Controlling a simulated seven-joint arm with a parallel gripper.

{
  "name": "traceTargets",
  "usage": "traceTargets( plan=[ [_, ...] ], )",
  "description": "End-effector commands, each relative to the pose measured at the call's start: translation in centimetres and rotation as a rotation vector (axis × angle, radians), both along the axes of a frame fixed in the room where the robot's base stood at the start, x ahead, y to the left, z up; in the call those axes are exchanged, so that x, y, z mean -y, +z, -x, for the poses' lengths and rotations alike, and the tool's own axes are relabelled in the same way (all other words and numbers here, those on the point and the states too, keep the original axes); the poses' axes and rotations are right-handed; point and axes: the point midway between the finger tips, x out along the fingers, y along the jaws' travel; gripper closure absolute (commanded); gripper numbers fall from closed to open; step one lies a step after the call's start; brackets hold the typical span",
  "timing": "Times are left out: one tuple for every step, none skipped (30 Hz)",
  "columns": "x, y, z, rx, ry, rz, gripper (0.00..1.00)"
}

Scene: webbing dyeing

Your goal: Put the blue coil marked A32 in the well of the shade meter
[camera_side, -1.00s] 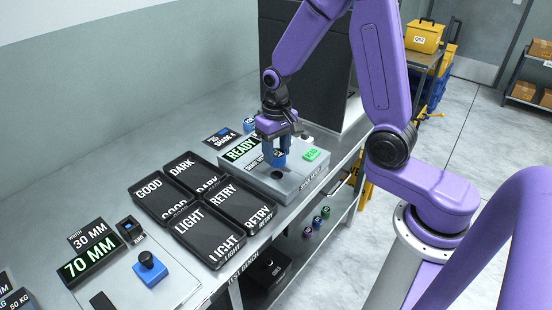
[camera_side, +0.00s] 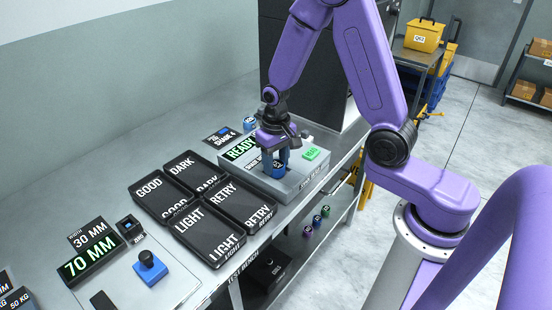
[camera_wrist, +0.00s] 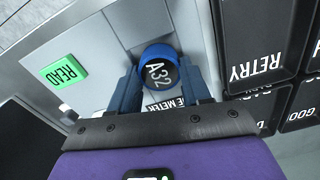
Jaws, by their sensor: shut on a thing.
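The blue coil marked A32 (camera_wrist: 158,70) shows in the wrist view with its black labelled top between the two fingers. My gripper (camera_wrist: 160,88) is shut on it. In the side view my gripper (camera_side: 275,160) points down over the shade meter (camera_side: 292,184), a grey box with a green READY display (camera_side: 240,148) and a green READ button (camera_side: 311,154). The coil (camera_side: 279,170) is upright at the meter's top, where the well was seen. The coil and fingers hide the well, so I cannot tell how deep the coil sits.
Black trays marked GOOD (camera_side: 150,184), DARK (camera_side: 186,166), LIGHT (camera_side: 196,226) and RETRY (camera_side: 240,196) lie left of the meter. Another blue coil (camera_side: 250,123) stands behind the meter by a SHADE card (camera_side: 221,137). A 70 MM display (camera_side: 88,266) stands at front left.

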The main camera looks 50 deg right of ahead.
Motion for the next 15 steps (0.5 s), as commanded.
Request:
traceTargets(
  plan=[
    [-0.01, -0.16, 0.03, -0.001, 0.0, 0.0, 0.82],
    [-0.01, -0.23, 0.03, -0.001, 0.0, 0.0, 0.82],
    [0.0, -0.27, 0.02, 0.0, 0.0, 0.0, 0.82],
    [0.0, -0.26, 0.01, 0.0, 0.0, 0.0, 0.82],
    [0.0, -0.25, 0.01, 0.0, 0.0, 0.0, 0.82],
    [0.0, -0.25, 0.01, 0.0, 0.0, 0.0, 0.43],
    [0.0, -0.24, 0.01, 0.0, 0.0, 0.0, 0.33],
    [0.0, -0.24, 0.01, 0.0, 0.0, 0.0, 0.27],
    [0.0, -0.24, 0.01, 0.0, 0.0, 0.0, 0.27],
    [0.0, -0.24, 0.01, 0.0, 0.0, 0.0, 0.27],
    [0.0, -0.24, 0.01, 0.0, 0.0, 0.0, 0.27],
    [0.0, -0.23, 0.01, 0.0, 0.0, 0.0, 0.27],
    [0.0, -0.23, 0.01, 0.0, 0.0, 0.0, 0.27],
    [0.0, -0.23, 0.01, 0.0, 0.0, 0.0, 0.27],
    [0.0, -0.23, 0.0, 0.0, 0.0, 0.0, 0.27]
  ],
)
